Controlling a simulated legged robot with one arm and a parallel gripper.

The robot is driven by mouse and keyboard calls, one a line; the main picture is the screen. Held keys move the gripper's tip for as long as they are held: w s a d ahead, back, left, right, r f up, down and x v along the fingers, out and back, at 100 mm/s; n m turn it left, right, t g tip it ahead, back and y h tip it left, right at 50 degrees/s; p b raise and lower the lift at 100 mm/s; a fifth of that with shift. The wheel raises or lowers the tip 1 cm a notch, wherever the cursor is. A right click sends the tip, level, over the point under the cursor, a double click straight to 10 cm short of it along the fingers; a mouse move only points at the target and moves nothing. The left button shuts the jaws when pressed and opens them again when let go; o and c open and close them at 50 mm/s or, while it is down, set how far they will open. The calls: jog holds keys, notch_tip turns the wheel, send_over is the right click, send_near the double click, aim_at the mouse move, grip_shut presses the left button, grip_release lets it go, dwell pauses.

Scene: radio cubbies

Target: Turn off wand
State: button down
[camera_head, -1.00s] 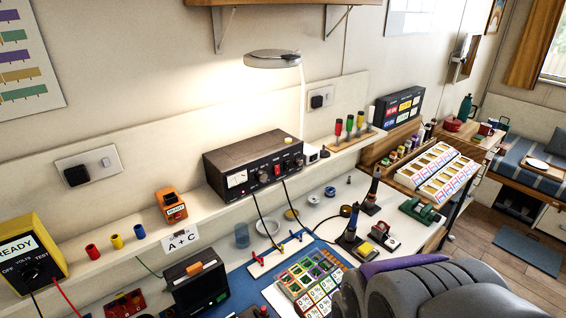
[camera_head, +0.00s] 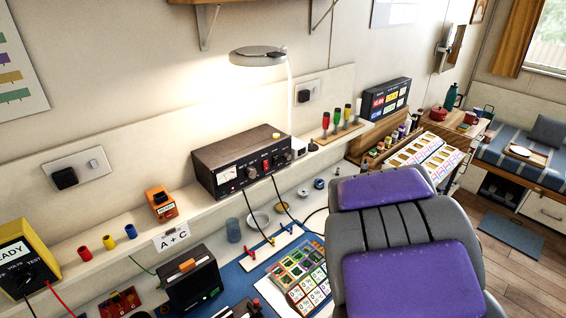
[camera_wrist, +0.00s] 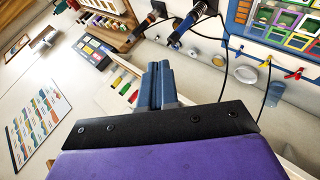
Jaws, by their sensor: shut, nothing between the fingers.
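Two wand-like tools with dark handles show at the top of the wrist view: one with a red and black base (camera_wrist: 150,22) and one with a blue part (camera_wrist: 188,28). I cannot tell which is the wand or whether either is on. In the head view my arm covers the bench area where they stand. My gripper (camera_wrist: 158,84) shows in the wrist view with its blue-grey fingers together, empty and apart from the tools. A black power unit (camera_head: 240,160) with a red switch (camera_head: 266,165) sits on the shelf, with cables running down from it.
A lamp (camera_head: 258,56) hangs over the shelf. A yellow tester (camera_head: 25,260), an orange box (camera_head: 160,203) and a black case (camera_head: 190,280) stand at left. A colourful grid tray (camera_head: 298,268) lies on the blue mat. Open floor (camera_head: 518,260) shows at right.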

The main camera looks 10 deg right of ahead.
aim_at(277, 159)
jog(key=w+n+t+y+p, duration=0.1)
jog(key=w+n+t+y, duration=0.45)
jog(key=w, duration=0.75)
jog(key=a+f+n+t+y+p, duration=0.1)
jog(key=a+f+n+t+y, duration=0.1)
jog(key=a+n+y, duration=0.7)
jog(key=f+n, duration=0.1)
jog(key=n, duration=0.1)
jog(key=shift+w+a+n+p, duration=0.2)
jog(key=shift+a+n+p, duration=0.15)
jog(key=shift+a, duration=0.05)
jog(key=shift+f, duration=0.1)
jog(key=b+x, duration=0.1)
jog(key=x, duration=0.6)
jog(key=b+x, duration=0.1)
jog(key=x, duration=0.6)
jog(key=shift+r, duration=0.2)
jog(key=shift+r, duration=0.1)
